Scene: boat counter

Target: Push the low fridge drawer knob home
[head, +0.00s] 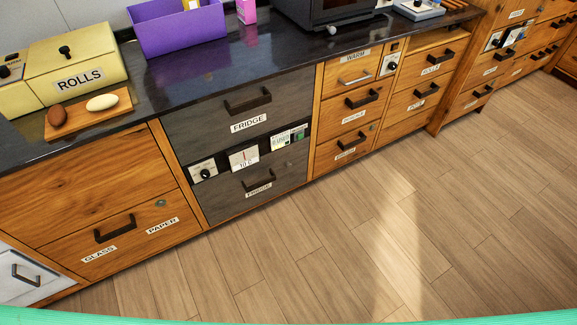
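The low grey fridge drawer (225,196) sits under the counter, with a dark handle (258,184) and a FRIDGE label. A small round knob (289,165) shows near the upper right of its front. It is too small to tell how far it stands out. The drawer front looks flush with its neighbours. The upper fridge drawer (200,122) looks shut. Neither of my grippers is in view.
Wooden drawers (75,235) stand left of the fridge, and more wooden drawers (349,123) stand right. On the dark counter are a ROLLS box (78,62), a board with two egg-shaped things (120,101) and a purple bin (180,35). The wooden floor (330,240) in front is clear.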

